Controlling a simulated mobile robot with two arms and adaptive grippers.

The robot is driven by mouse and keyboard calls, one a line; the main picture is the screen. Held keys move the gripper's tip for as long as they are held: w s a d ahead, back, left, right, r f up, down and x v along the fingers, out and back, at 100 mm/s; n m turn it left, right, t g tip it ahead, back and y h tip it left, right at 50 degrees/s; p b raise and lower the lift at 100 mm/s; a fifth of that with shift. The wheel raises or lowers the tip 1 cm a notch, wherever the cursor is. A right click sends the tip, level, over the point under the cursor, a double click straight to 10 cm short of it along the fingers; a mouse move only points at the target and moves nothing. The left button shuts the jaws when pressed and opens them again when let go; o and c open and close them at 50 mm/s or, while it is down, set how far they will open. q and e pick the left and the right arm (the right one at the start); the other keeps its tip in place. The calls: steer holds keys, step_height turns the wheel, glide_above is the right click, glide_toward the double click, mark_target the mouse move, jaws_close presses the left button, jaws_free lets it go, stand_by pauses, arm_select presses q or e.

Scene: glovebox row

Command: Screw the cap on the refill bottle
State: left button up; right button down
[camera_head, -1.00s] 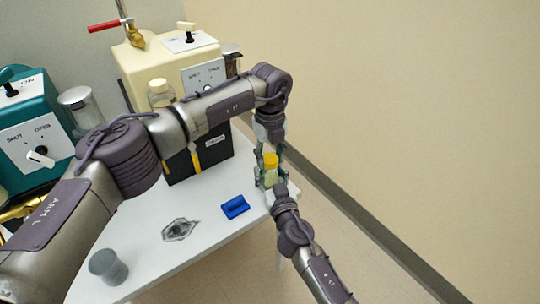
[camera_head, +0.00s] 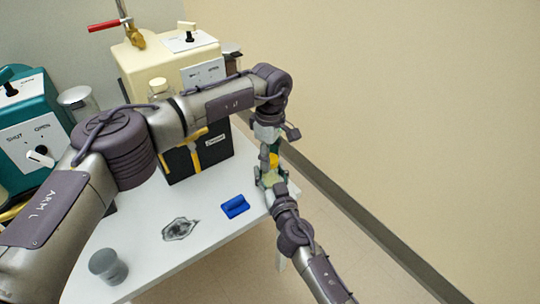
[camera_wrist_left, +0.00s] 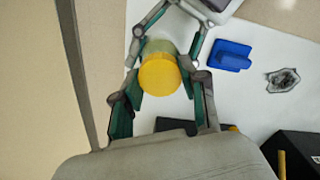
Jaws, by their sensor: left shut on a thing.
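The yellow cap (camera_head: 273,160) sits on top of the refill bottle, near the table's right edge. In the left wrist view the cap (camera_wrist_left: 159,74) is seen from above, with a pale greenish rim of the bottle (camera_wrist_left: 160,46) behind it. My left gripper (camera_head: 270,153) reaches down from above and is shut on the cap; its fingers (camera_wrist_left: 163,93) stand either side of it. My right gripper (camera_head: 270,179) comes from below right and is shut on the bottle, whose body is mostly hidden by the fingers. Whether the cap is seated on the threads cannot be told.
On the white table (camera_head: 190,252) are a blue block (camera_head: 235,206), a dark grey ragged patch (camera_head: 180,229), a grey cup (camera_head: 108,266) and a black box (camera_head: 215,147). Cream (camera_head: 150,62) and teal (camera_head: 30,120) machines stand behind. The wall side at right is clear.

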arm_select(q)
steer(key=o, duration=1.4)
steer(key=shift+c, duration=0.2)
step_height(320, 180, up, 12)
arm_select(e)
steer(key=shift+c, duration=1.4)
jaws_free()
steer(key=shift+s, duration=0.1)
steer(key=v, duration=1.1)
steer(key=shift+s, duration=0.35)
steer(key=shift+d, duration=0.15)
